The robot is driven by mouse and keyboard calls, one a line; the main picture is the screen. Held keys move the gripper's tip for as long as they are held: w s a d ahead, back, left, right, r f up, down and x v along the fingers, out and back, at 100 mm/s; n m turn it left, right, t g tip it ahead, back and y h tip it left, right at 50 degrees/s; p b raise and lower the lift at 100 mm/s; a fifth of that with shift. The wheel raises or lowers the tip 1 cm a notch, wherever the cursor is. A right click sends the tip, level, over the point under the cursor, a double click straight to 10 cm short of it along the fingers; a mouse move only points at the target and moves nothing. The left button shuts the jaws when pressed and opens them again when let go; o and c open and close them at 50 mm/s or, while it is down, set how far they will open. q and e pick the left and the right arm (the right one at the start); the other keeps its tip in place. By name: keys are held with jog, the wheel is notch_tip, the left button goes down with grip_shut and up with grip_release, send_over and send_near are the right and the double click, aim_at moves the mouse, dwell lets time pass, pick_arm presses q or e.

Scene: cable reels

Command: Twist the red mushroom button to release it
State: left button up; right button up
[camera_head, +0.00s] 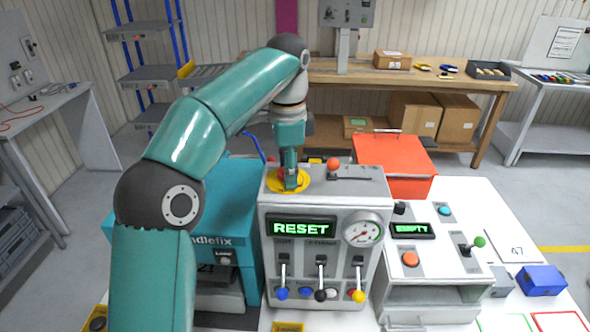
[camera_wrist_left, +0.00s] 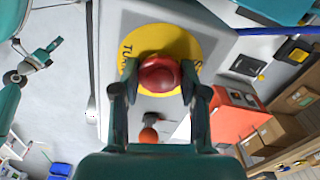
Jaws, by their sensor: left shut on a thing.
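The red mushroom button (camera_wrist_left: 160,76) sits on a round yellow plate (camera_wrist_left: 182,42) with black lettering, on top of the grey control box (camera_head: 278,205). The box's display (camera_head: 302,229) reads RESET in green. My right gripper is in neither view.
An orange-red ball knob (camera_head: 333,164) stands by a slot on the box top, right of my gripper. A teal machine (camera_head: 232,220) stands close on the left, a second grey panel (camera_head: 437,248) on the right. A red case (camera_head: 400,160) lies behind.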

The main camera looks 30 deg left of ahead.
pick_arm(q)
jog(key=m+p, duration=0.1)
jog(key=m, duration=0.2)
jog(key=shift+p, duration=0.35)
jog(key=shift+m, duration=1.1)
jog(key=shift+r, duration=0.4)
jog(key=o, duration=0.6)
jog(key=shift+a, duration=0.1)
jog(key=shift+o, duration=1)
jog(key=shift+w+f, duration=0.1)
jog(key=shift+w, duration=0.05)
